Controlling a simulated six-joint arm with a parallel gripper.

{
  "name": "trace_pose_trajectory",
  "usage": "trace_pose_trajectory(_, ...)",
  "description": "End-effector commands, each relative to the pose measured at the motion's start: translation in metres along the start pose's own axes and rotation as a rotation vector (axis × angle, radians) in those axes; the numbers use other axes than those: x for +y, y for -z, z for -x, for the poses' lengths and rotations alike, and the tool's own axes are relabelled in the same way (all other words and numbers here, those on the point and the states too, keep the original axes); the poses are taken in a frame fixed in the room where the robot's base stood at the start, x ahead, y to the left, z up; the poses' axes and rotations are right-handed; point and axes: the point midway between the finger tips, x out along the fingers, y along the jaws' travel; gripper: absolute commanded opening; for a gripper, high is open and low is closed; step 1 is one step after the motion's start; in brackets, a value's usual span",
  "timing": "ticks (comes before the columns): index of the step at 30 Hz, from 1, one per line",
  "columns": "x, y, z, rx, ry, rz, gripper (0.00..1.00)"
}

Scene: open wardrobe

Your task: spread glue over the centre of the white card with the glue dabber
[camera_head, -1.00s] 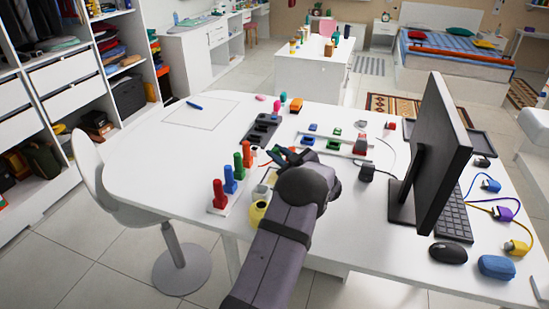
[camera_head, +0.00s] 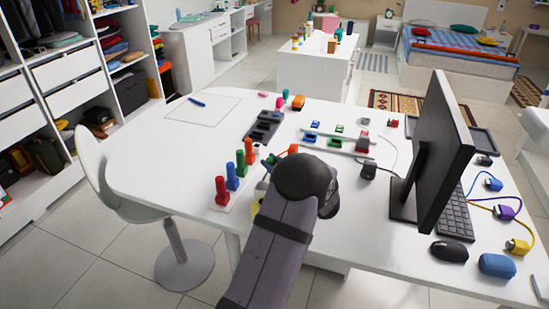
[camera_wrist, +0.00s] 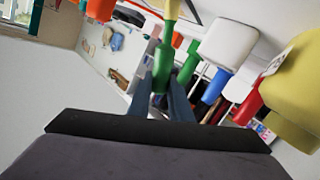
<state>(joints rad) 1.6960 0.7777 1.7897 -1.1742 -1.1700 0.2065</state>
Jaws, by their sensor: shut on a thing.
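My gripper (camera_wrist: 162,90) is shut on a green-handled tool with a yellow part, which I take for the glue dabber (camera_wrist: 162,66), in the wrist view. In the head view my wrist covers most of the gripper and the dabber. A flat white sheet (camera_head: 215,115), seemingly the white card, lies at the left of the desk, well away from my gripper. A yellow pot (camera_wrist: 292,100) with a pale label and a white pot (camera_wrist: 229,43) stand beside the gripper in the wrist view. The dabber's tip cannot be made out.
A blue pen (camera_head: 197,102) lies on the sheet. A white stand with red (camera_head: 221,190), blue, green and orange pegs stands just left of my gripper. A black tray (camera_head: 262,130) lies behind it. The monitor (camera_head: 437,150) stands at right. The desk's left part is mostly clear.

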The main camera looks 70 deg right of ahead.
Motion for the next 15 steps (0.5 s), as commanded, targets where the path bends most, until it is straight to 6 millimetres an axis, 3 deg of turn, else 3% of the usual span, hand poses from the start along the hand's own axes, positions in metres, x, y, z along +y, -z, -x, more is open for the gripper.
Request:
trace_pose_trajectory(3, 0.009, 0.025, 0.003, 0.003, -0.002, 0.006, 0.0)
trace_pose_trajectory(15, 0.019, 0.055, 0.007, 0.0, 0.0, 0.002, 0.0)
